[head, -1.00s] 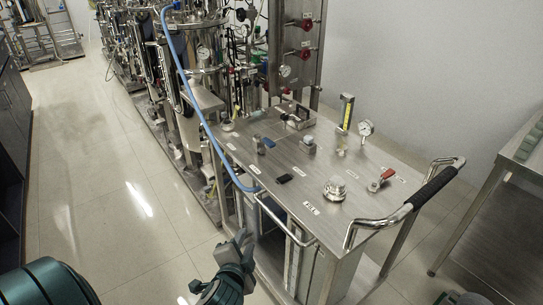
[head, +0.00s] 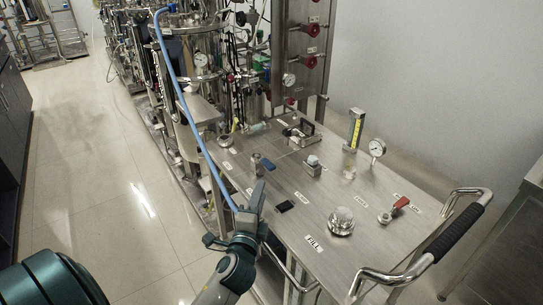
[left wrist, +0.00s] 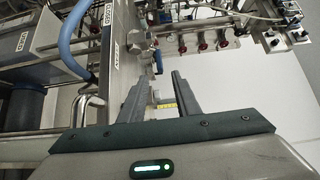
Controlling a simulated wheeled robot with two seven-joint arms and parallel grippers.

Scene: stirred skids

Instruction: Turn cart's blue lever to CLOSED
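The steel cart (head: 335,185) has a small valve with a blue lever (head: 268,168) on its top, near the left edge. The lever slants to the right of its valve body; its label is too small to read. In the left wrist view the blue lever (left wrist: 158,61) hangs beyond the fingertips, roughly in line with the gap between them. My left gripper (head: 251,203) is at the cart's left edge, just short of the lever and apart from it. Its two fingers (left wrist: 158,88) are spread with nothing between them. My right gripper is not in view.
A blue hose (head: 187,112) runs down beside the cart's left edge. A black block (head: 284,206), a round steel cap (head: 341,221), a red-handled valve (head: 399,206) and a gauge (head: 377,148) stand on the cart. The floor to the left is clear.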

